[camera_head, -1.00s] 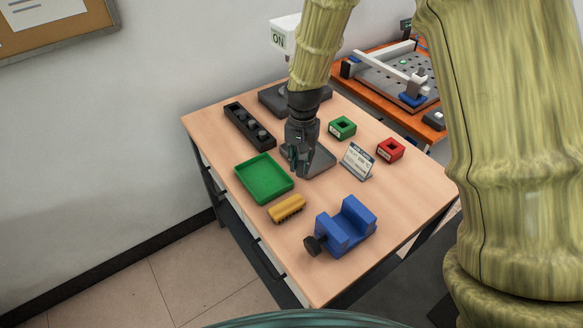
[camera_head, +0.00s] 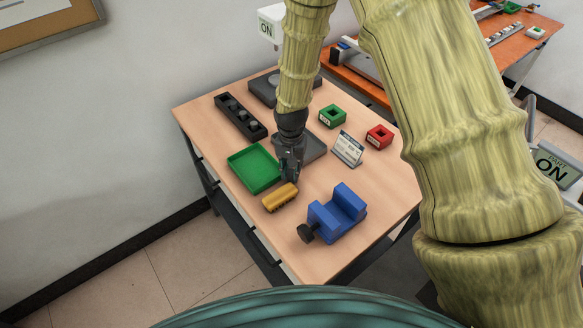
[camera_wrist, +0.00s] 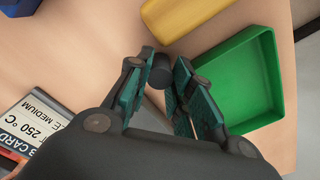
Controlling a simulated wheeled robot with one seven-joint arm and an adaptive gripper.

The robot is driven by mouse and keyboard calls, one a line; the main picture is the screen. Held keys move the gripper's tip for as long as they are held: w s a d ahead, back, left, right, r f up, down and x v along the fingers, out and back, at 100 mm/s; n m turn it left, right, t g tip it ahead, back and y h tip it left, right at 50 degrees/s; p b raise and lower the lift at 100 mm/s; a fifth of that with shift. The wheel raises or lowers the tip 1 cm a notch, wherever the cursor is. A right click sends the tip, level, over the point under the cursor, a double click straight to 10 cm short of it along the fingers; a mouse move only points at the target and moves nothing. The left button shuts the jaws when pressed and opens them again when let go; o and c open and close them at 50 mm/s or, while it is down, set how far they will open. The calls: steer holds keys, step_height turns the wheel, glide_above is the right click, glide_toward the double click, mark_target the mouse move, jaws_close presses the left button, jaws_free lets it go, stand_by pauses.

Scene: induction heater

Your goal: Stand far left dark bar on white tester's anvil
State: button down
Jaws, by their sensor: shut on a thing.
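My gripper (camera_head: 290,178) hangs above the table between the green tray and the yellow brush. In the wrist view its fingers (camera_wrist: 158,85) are closed around a dark round bar (camera_wrist: 159,70), whose end shows between the fingertips. A black rack (camera_head: 240,117) with several dark bars stands at the table's back left. A white device head (camera_head: 272,24) marked ON is behind the table, over a dark base (camera_head: 263,88); my arm hides part of it. No anvil is clearly visible.
On the table are a green tray (camera_head: 253,168), yellow brush (camera_head: 280,197), blue vise (camera_head: 337,213), grey plate (camera_head: 312,147), card stand (camera_head: 348,149), green block (camera_head: 332,116) and red block (camera_head: 379,136). An orange table (camera_head: 370,85) stands behind.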

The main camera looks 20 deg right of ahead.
steer(key=shift+f, duration=0.2)
steer(key=c, duration=1.2)
jaws_free()
steer(key=shift+c, duration=0.2)
